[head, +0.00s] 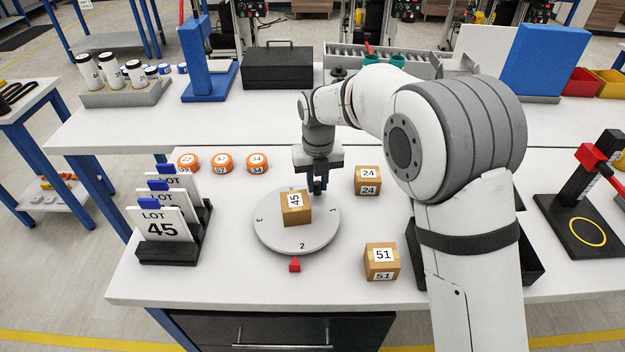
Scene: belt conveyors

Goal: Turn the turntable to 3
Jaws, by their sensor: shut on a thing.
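The round grey turntable (275,238) lies on the white table with numbers around its top. The 2 is at the front by the red pointer (294,265), the 3 is at the left and the 1 at the right. A brown box labelled 45 (296,209) stands on the turntable. My gripper (318,189) points down at the turntable's far right part, just behind the box. It is shut on what looks like a small dark peg there; the fingertips are small and partly hidden.
Box 24 (368,181) and box 51 (382,262) stand right of the turntable. Lot cards (163,224) in black holders stand at the left. Orange-lidded pucks (222,163) stand behind left. My arm hides part of the table's right side.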

